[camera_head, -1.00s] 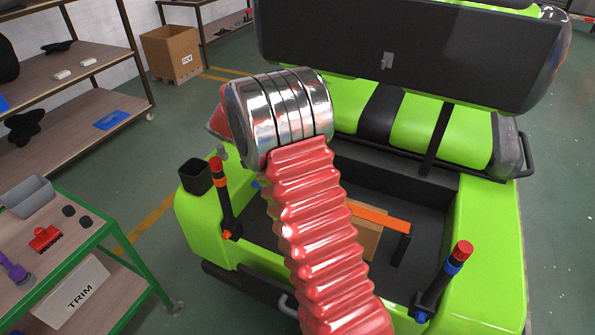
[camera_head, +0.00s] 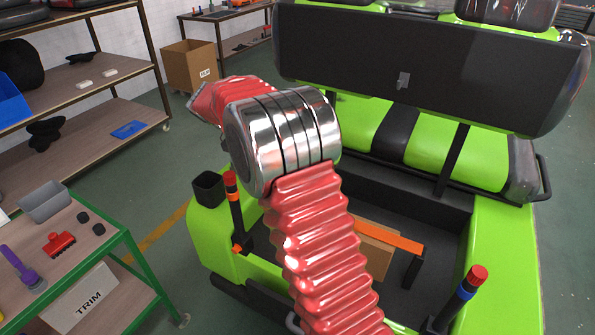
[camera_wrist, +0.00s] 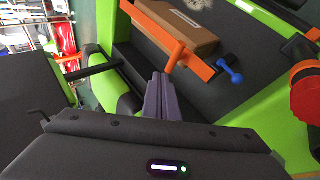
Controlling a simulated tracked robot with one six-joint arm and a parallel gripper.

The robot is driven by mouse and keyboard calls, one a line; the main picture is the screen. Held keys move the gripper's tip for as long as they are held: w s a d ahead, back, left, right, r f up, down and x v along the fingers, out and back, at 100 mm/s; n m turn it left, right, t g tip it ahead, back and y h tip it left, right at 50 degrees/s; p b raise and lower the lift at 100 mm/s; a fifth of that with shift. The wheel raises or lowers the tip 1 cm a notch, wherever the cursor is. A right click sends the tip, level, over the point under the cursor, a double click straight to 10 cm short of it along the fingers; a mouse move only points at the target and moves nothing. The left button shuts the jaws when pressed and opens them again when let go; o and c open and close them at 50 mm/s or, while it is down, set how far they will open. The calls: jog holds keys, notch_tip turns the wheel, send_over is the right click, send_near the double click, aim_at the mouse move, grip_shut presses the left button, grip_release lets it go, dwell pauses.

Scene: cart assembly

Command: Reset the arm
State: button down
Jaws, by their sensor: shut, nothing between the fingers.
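My arm, red and ribbed with a silver joint, rises in front of the green cart (camera_head: 506,262) in the head view. Its far red section points up and left beyond the joint. In the wrist view my gripper (camera_wrist: 160,92) shows as grey-purple fingers pressed together, empty. The fingertips appear near an orange bar with a handle (camera_wrist: 174,57) and a cardboard box (camera_wrist: 177,30) in the cart. I cannot tell their distance from these.
A green-framed table (camera_head: 118,240) with a grey bin (camera_head: 46,204), a red part and a purple tool stands at the left. Behind it is a shelf rack (camera_head: 110,113). Orange- and blue-banded posts (camera_head: 466,284) rise from the cart. Green floor is open at left.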

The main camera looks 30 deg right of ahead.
jog(key=shift+w+a+r, duration=0.1)
jog(key=shift+a+r, duration=0.1)
jog(key=shift+r, duration=0.1)
dwell(0.4)
jog(key=s+a+f+n+t+y, duration=0.2)
jog(key=s+a+f+n+y, duration=0.1)
jog(key=s+a+f+n, duration=0.25)
jog(key=s+a+r+n+t+y, duration=0.1)
jog(key=s+a+r+t+y, duration=0.1)
jog(key=s, duration=0.9)
jog(key=s+a+r+n+t+y, duration=0.1)
jog(key=s+a+r+t+y, duration=0.2)
jog(key=s, duration=0.8)
jog(key=shift+s+a+r+t, duration=0.3)
jog(key=shift+a+r+t, duration=0.9)
jog(key=shift+a+r, duration=1.05)
